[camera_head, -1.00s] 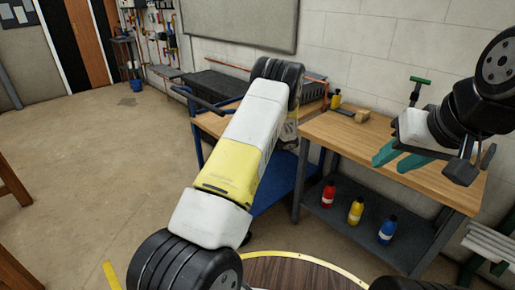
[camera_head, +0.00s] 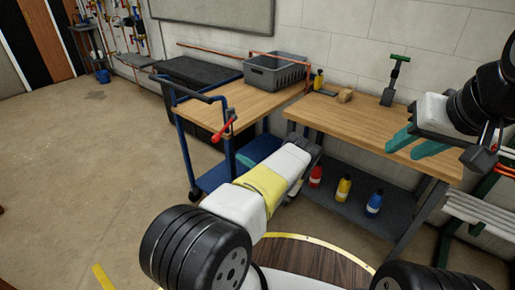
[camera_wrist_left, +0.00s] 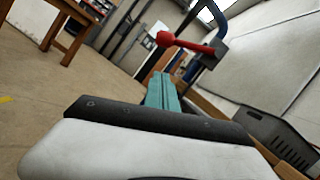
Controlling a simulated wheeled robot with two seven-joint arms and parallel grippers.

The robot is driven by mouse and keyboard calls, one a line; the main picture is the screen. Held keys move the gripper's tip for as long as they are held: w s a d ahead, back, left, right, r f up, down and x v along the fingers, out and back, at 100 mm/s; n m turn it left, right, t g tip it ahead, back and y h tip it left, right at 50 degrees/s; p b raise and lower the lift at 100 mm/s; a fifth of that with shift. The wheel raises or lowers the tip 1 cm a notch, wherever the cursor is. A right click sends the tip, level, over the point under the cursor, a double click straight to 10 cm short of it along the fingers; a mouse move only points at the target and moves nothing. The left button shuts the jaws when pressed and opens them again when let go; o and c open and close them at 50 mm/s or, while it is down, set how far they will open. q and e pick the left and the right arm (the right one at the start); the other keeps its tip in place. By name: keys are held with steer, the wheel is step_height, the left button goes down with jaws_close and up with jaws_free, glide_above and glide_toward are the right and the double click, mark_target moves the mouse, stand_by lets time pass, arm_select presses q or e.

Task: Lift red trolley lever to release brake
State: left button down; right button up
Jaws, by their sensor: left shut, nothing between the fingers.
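The blue trolley (camera_head: 188,160) has a wooden top, and its red lever (camera_head: 222,131) sits near the handle at its left end. The lever also shows in the left wrist view (camera_wrist_left: 181,42), sticking out sideways from a dark bracket. My left gripper (camera_wrist_left: 161,88) is shut and empty, its teal fingers pointing toward the lever, which appears beyond and above the tips. No contact shows. In the head view I cannot clearly make out the left fingers past my forearm. My right gripper (camera_head: 415,145) is open and empty over the workbench.
A grey crate (camera_head: 275,73) stands on the trolley top. The wooden workbench (camera_head: 350,116) at right carries a green-handled tool (camera_head: 395,80) and a small block. Red, yellow and blue bottles (camera_head: 343,188) stand on its lower shelf. The floor at left is clear.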

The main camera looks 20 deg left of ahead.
mark_target(219, 134)
arm_select(q)
steer(key=a+r, duration=0.4)
steer(key=a, duration=0.3)
steer(key=shift+w+a+r, duration=0.25)
steer(key=shift+w+r, duration=0.05)
steer(key=shift+r, duration=0.1)
steer(key=shift+s+r, duration=0.1)
steer(key=s+r+m+t, duration=0.1)
steer(key=r+m, duration=0.1)
steer(key=m, duration=0.1)
steer(key=r+m+t, duration=0.1)
steer(key=r+m, duration=0.2)
steer(key=s+a+r+m+t+h, duration=0.1)
steer(key=r+m+t, duration=0.1)
steer(key=m, duration=0.1)
steer(key=shift+s+r+m, duration=0.25)
steer(key=shift+s+m, duration=0.05)
steer(key=shift+m, duration=0.1)
steer(key=shift+w+r+m+t+h, duration=0.15)
steer(key=shift+r+m+t+h, duration=0.25)
steer(key=shift+r+m, duration=1)
steer(key=shift+r+n, duration=0.25)
steer(key=shift+n, duration=0.05)
